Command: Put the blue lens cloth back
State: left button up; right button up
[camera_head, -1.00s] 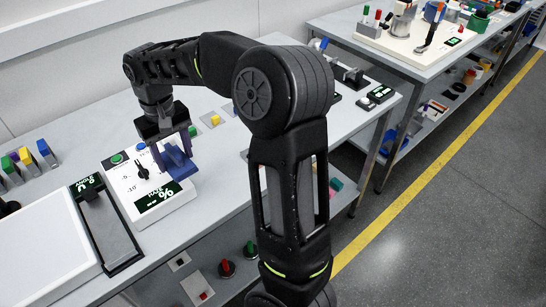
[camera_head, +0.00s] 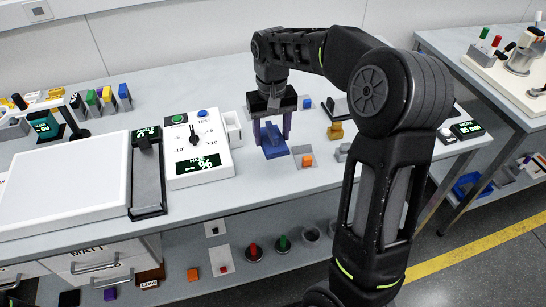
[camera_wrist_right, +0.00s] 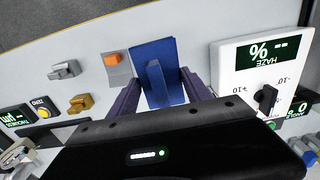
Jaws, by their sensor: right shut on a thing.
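The blue lens cloth (camera_head: 273,143) is a dark blue square piece with a raised grip on top. It also shows in the right wrist view (camera_wrist_right: 142,52). My right gripper (camera_head: 272,138) points down and is shut on the cloth's raised grip, with purple fingers on either side. In the wrist view, the gripper (camera_wrist_right: 156,88) has the cloth between its fingers. The cloth is at or just above the table; I cannot tell whether it touches. What lies under it is hidden. My left gripper is not in view.
The white haze meter (camera_head: 212,172) stands left of the cloth. A grey plate with an orange block (camera_head: 307,160) lies close on its right. A yellow-brown piece (camera_head: 335,131) and a small grey piece (camera_head: 342,152) are further right. The table (camera_head: 240,200) is clear in front.

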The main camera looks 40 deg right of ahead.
aim_at(272, 129)
notch_tip(272, 129, down, 4)
jog(key=shift+f, duration=0.15)
jog(key=shift+f+p, duration=0.5)
jog(key=shift+f, duration=1.35)
jog(key=shift+f, duration=0.15)
jog(key=o, duration=1.5)
jog(key=shift+c, duration=0.2)
notch_tip(272, 129, up, 12)
jog(key=shift+r+b, duration=0.2)
jog(key=shift+b, duration=0.3)
